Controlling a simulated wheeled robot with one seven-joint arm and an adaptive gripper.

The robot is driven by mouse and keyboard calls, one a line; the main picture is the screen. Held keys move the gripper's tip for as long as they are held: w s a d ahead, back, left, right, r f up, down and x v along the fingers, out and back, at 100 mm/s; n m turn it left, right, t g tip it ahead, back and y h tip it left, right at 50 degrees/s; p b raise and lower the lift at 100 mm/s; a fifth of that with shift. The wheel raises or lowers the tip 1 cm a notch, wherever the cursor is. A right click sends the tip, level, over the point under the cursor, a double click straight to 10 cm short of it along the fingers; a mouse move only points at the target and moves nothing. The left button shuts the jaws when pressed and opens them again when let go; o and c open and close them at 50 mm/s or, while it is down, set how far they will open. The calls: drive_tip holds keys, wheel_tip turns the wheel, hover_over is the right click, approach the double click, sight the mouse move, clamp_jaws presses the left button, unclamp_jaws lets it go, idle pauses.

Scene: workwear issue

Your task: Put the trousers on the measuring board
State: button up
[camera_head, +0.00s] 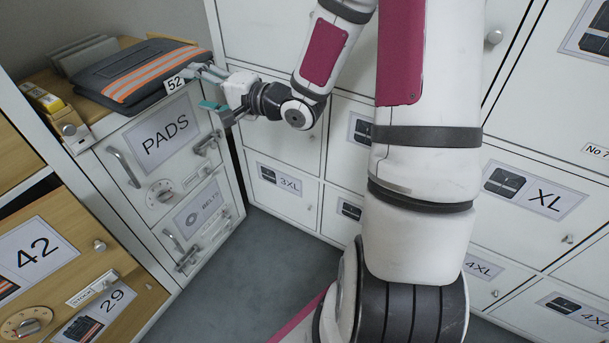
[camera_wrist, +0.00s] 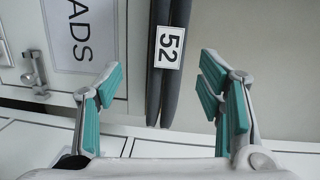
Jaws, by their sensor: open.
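The folded trousers (camera_head: 118,68), dark grey with orange and pale stripes, lie flat on top of the cabinet marked PADS. A white tag reading 52 (camera_head: 175,84) hangs at their near right edge. My gripper (camera_head: 208,90) is at that edge, open and empty. In the wrist view the trousers' dark folded edge (camera_wrist: 160,100) runs between the spread teal fingers of my gripper (camera_wrist: 162,80), with clear gaps on both sides. The tag shows there too (camera_wrist: 169,47). I cannot make out a measuring board in either view.
A yellow item (camera_head: 42,98) and a grey item (camera_head: 85,52) lie beside the trousers on the wooden top (camera_head: 90,108). The PADS cabinet (camera_head: 165,140) has protruding handles and knobs. White lockers (camera_head: 285,150) stand behind my arm. Grey floor between them is clear.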

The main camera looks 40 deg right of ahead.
drive_tip(key=s+d+r+n+g+h, duration=0.1)
drive_tip(key=s+d+n+g+h, duration=0.1)
drive_tip(key=s+n+g+h, duration=0.25)
drive_tip(key=s+d+r+n+g+h, duration=0.1)
drive_tip(key=s+d+n+g+h, duration=0.1)
drive_tip(key=s+g+h, duration=0.45)
drive_tip(key=s+a+r+n+g+y, duration=0.1)
drive_tip(key=s+a, duration=0.2)
drive_tip(key=s, duration=0.7)
drive_tip(key=s+a+r+n+g+y, duration=0.1)
drive_tip(key=s+a+n+g, duration=0.1)
drive_tip(key=s, duration=0.9)
drive_tip(key=s+a+n+g+y, duration=0.1)
drive_tip(key=s+a, duration=0.3)
drive_tip(key=s, duration=0.6)
drive_tip(key=shift+s+a+r+n+g+y, duration=0.25)
drive_tip(key=shift+r+n+y, duration=0.2)
drive_tip(key=shift+n, duration=0.3)
drive_tip(key=shift+w+d, duration=0.1)
wheel_tip(320, 180, up, 31)
drive_tip(key=t+p, duration=0.4)
drive_tip(key=p, duration=2.5)
drive_tip(key=shift+d+f, duration=0.15)
drive_tip(key=shift+d, duration=0.15)
